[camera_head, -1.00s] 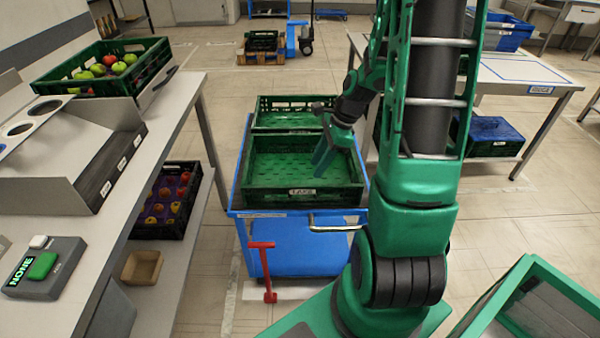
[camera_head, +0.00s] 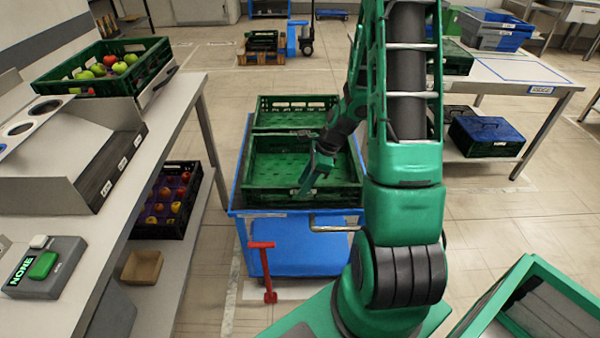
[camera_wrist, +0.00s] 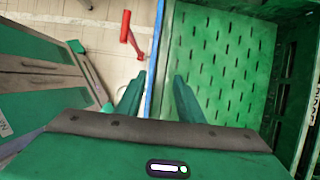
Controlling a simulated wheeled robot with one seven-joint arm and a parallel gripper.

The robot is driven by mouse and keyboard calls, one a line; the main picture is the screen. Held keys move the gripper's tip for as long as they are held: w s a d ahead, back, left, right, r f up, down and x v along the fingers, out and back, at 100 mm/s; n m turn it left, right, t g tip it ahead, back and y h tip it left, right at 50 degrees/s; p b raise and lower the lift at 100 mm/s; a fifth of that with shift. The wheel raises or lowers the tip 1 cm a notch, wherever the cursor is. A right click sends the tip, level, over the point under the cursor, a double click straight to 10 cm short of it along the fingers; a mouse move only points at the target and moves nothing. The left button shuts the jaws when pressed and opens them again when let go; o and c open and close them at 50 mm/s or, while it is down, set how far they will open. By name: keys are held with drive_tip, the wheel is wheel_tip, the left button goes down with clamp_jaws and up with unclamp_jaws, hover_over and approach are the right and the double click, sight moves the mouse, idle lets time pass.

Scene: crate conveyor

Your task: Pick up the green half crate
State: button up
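Two empty green crates stand one behind the other on a blue cart: a front crate (camera_head: 262,198) and a rear crate (camera_head: 268,104). I cannot tell from size alone which is called the half crate. My gripper (camera_head: 306,188) is at the front wall of the front crate, partly covering its label. In the wrist view my gripper (camera_wrist: 160,80) is open, its two fingers apart. The front crate's wall and the cart's blue edge run between the fingertips in that view, and the perforated crate floor (camera_wrist: 215,60) lies right. I cannot tell whether the fingers touch the wall.
The blue cart (camera_head: 290,248) has a metal handle at its front. A red lever (camera_head: 265,270) stands before it. A table with a fruit crate (camera_head: 50,88) is on the left; a table (camera_head: 515,75) with crates is on the right.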

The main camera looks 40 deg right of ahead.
drive_tip(key=shift+x, duration=0.8)
clamp_jaws()
drive_tip(key=shift+w, duration=0.1)
idle(0.8)
